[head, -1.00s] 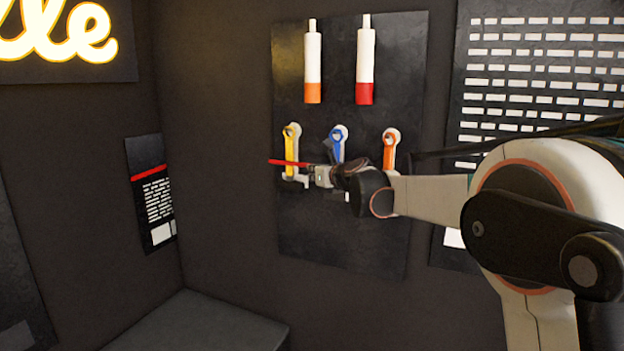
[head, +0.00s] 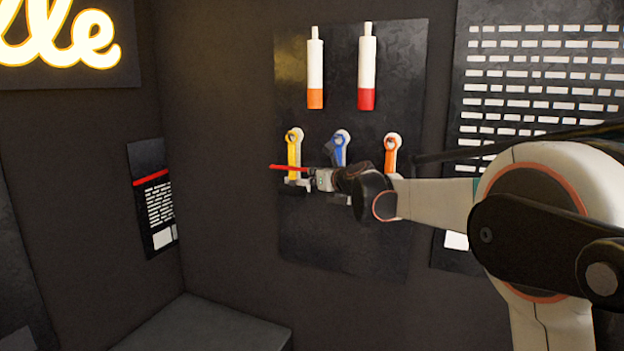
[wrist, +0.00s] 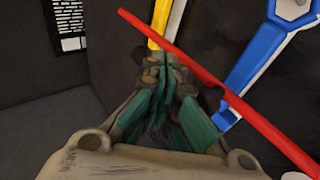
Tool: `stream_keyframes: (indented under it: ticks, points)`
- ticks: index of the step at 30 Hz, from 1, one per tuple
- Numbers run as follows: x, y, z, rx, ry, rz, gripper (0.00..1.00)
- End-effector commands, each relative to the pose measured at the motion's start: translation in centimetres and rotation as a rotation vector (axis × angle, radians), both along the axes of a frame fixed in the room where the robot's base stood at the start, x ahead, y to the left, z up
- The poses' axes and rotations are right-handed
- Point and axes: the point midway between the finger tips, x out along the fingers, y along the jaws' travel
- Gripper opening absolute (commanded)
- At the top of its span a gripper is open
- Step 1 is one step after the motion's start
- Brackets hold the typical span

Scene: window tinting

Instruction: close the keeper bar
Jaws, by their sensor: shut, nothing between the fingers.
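The keeper bar looks to be the thin red bar (head: 288,168), which crosses in front of the yellow tool (head: 293,150) on the dark wall panel (head: 345,240). In the wrist view the red bar (wrist: 215,82) runs diagonally from upper left to lower right, close by my fingertips. My gripper (head: 312,181) is shut and empty, between the yellow and blue tools. In the wrist view its fingertips (wrist: 168,70) lie just below and left of the bar; I cannot tell whether they touch it. My wrist hides the bar's right part in the head view.
A blue tool (head: 341,148) and an orange tool (head: 390,153) hang beside the yellow one on round pegs. Two white tubes, one orange-ended (head: 315,70) and one red-ended (head: 367,70), hang above. A dark bench top (head: 205,325) is below left. The panel's lower part is bare.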

Motion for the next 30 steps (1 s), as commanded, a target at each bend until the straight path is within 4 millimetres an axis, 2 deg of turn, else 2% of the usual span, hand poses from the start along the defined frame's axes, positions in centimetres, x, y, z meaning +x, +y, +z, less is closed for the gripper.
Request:
stream_keyframes:
  ticks: [15,22,26,29,30]
  points:
    - [-7.4,4.2,1.7,-0.001,0.001,0.008,0.0]
    - [-9.0,4.9,1.9,-0.01,-0.001,0.009,0.0]
    - [-11.0,4.6,0.3,-0.126,-0.02,0.041,0.0]
    - [-14.3,4.0,-2.6,-0.333,-0.052,0.103,0.0]
    - [-15.9,3.6,-4.2,-0.439,-0.068,0.138,0.0]
